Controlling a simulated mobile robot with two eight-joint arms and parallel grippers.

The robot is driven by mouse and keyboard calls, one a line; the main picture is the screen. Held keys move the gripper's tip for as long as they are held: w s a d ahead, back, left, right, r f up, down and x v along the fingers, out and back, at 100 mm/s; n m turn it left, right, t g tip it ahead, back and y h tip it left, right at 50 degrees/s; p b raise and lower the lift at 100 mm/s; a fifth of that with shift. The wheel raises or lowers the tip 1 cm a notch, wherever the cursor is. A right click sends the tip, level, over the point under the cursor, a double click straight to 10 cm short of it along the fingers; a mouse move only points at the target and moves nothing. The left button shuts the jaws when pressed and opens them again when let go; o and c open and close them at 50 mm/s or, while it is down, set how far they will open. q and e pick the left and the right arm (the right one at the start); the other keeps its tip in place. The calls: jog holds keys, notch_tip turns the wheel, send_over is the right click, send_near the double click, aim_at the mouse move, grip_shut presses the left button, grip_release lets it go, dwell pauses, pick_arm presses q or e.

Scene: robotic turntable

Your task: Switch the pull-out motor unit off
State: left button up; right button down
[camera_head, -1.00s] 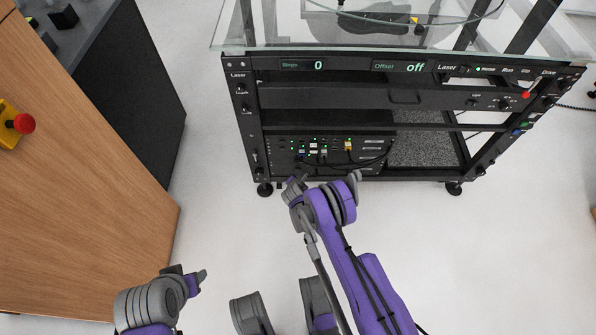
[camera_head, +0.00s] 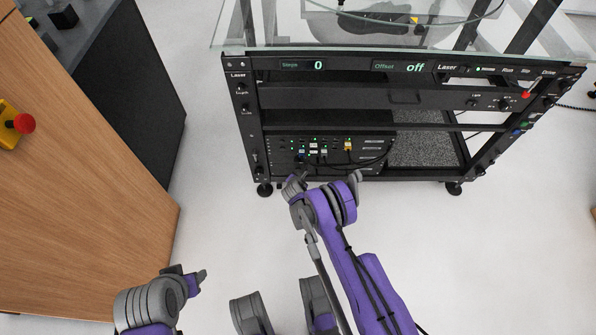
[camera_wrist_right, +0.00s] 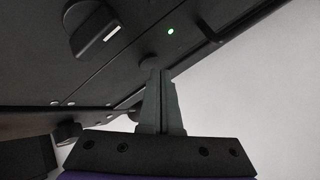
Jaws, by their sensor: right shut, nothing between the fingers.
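A black equipment rack holds a box with small lights and plugged cables (camera_head: 375,165) in its lower left bay. I cannot read a label that names the motor unit. The end of my right arm (camera_head: 297,183) is just in front of this bay in the head view. In the right wrist view my right gripper (camera_wrist_right: 160,75) is shut and empty. Its tips are at a dark panel, close to a small round knob (camera_wrist_right: 148,60); contact is unclear. A larger knob with a white mark (camera_wrist_right: 95,28) and a lit green lamp (camera_wrist_right: 170,31) are nearby. My left gripper (camera_head: 195,279) is low left, its fingers unclear.
A black drawer front with a handle (camera_head: 405,97) spans the rack under the display strip (camera_head: 350,65). A glass top (camera_head: 235,40) lies above. A wooden table (camera_head: 80,190) with a red emergency button (camera_head: 24,123) stands left. The floor between is clear.

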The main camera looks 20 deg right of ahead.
jog(key=shift+w+d, duration=0.1)
jog(key=shift+w, duration=0.3)
jog(key=shift+s, duration=0.2)
jog(key=shift+s+a, duration=0.25)
jog(key=shift+s, duration=0.45)
jog(key=shift+s+a+p, duration=0.25)
jog(key=shift+s, duration=0.7)
jog(key=shift+s+a+p, duration=0.3)
jog(key=shift+s, duration=0.65)
jog(key=shift+s+a+p, duration=0.25)
jog(key=shift+s, duration=0.7)
